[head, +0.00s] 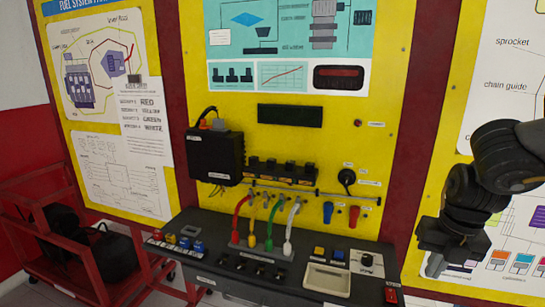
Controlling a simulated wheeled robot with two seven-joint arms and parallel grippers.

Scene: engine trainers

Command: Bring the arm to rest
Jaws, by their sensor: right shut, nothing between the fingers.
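My right arm comes in from the right edge, bent, with its dark wrist pointing down. My right gripper (434,266) is shut and empty. It hangs in front of the yellow panel at the right, to the right of the black console shelf (205,250) and apart from the things on it. My left gripper is not in view.
Red, yellow, green and white leads (268,222) rise from the console. A cream tray (327,280), knobs and switches sit on it. A black box (215,155) is on the yellow board (370,60). A red cart (75,255) with black items stands at left.

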